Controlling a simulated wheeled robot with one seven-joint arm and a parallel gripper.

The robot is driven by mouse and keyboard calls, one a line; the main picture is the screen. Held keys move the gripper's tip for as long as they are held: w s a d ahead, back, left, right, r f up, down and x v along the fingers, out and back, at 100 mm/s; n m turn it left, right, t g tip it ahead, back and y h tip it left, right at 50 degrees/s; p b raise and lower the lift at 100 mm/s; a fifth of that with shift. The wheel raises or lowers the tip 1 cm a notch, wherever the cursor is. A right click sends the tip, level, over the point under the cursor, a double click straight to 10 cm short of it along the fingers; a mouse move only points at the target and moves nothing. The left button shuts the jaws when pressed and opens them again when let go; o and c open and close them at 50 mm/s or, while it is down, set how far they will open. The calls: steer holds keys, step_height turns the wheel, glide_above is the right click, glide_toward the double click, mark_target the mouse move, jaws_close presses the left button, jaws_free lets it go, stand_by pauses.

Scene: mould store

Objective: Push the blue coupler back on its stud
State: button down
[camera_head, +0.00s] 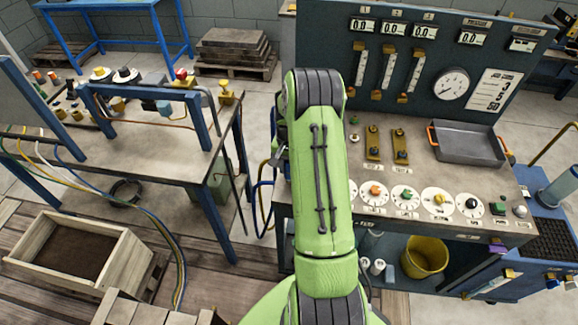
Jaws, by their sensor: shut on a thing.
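My green arm (322,180) reaches up the middle of the picture and hides what lies behind it. My gripper is not visible; the arm covers it. I cannot pick out the blue coupler or its stud for sure. A blue hose (262,190) hangs in a loop beside a yellow one, just left of my arm, between the left bench and the console.
The left bench (150,160) has a blue frame and several fittings. The console (470,170) with dials and a grey tray (467,143) stands right. Hoses (178,262) trail past a wooden crate (125,262) at left front. A yellow bucket (424,258) sits under the console.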

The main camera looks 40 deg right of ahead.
steer(key=shift+f+b, duration=0.65)
steer(key=shift+b, duration=0.05)
stand_by(1.4)
steer(key=c, duration=0.7)
jaws_free()
step_height(320, 180, up, 16)
steer(key=shift+f+p, duration=0.1)
steer(key=shift+p, duration=0.65)
